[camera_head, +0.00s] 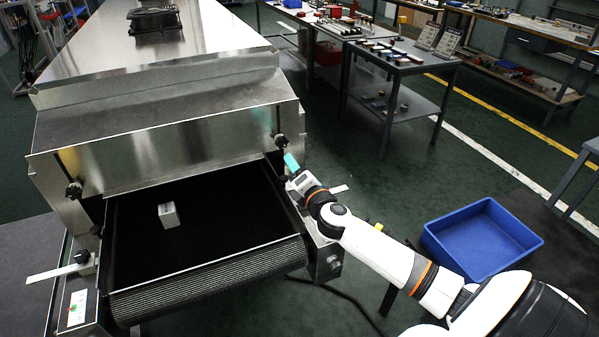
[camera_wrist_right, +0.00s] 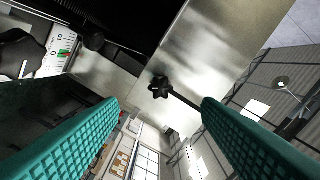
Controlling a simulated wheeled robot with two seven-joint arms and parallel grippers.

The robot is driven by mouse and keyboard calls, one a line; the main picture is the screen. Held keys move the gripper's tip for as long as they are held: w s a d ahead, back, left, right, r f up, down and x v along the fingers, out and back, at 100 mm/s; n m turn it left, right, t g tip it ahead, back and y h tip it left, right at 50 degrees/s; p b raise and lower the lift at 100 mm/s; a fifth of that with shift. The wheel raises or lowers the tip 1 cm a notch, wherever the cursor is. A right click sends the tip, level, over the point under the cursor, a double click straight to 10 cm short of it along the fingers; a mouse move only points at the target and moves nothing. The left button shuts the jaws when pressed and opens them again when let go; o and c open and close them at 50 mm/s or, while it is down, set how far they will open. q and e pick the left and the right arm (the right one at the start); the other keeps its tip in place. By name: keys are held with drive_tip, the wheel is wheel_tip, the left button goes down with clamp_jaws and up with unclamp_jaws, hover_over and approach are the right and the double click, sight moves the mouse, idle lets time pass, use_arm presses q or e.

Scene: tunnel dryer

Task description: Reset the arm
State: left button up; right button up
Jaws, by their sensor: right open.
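My right arm reaches in from the lower right in the head view. Its gripper (camera_head: 292,162) is at the right front corner of the tunnel dryer (camera_head: 175,135), beside a black knob (camera_head: 280,140). In the right wrist view its two green ridged fingers (camera_wrist_right: 155,130) stand wide apart with nothing between them. Beyond them a black star-shaped knob (camera_wrist_right: 159,87) on a rod shows against the metal housing. I cannot tell from the pictures whether the gripper touches the knob. My left gripper is not in view.
A small pale block (camera_head: 168,214) sits on the black conveyor belt (camera_head: 225,225). A blue bin (camera_head: 482,240) stands on the floor at the right. Tables with parts (camera_head: 400,60) stand at the back. Green floor between is clear.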

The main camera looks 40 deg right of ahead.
drive_tip(key=shift+s+a, duration=0.1)
drive_tip(key=shift+s, duration=0.3)
drive_tip(key=s+a+f+m+g, duration=0.75)
drive_tip(key=s+f+m, duration=0.4)
drive_tip(key=s, duration=0.25)
drive_tip(key=s+a+f+m+g+y, duration=0.2)
drive_tip(key=s+a+m+g, duration=0.15)
drive_tip(key=s+a, duration=0.4)
drive_tip(key=s+a+f+m+g+y, duration=0.1)
drive_tip(key=s+a+m+g+y, duration=0.25)
drive_tip(key=s, duration=0.75)
wheel_tip(320, 180, down, 25)
drive_tip(key=m+h, duration=0.1)
drive_tip(key=s+d+f+g, duration=0.2)
drive_tip(key=s+f, duration=1.4)
drive_tip(key=s, duration=0.1)
drive_tip(key=shift+d+f, duration=0.2)
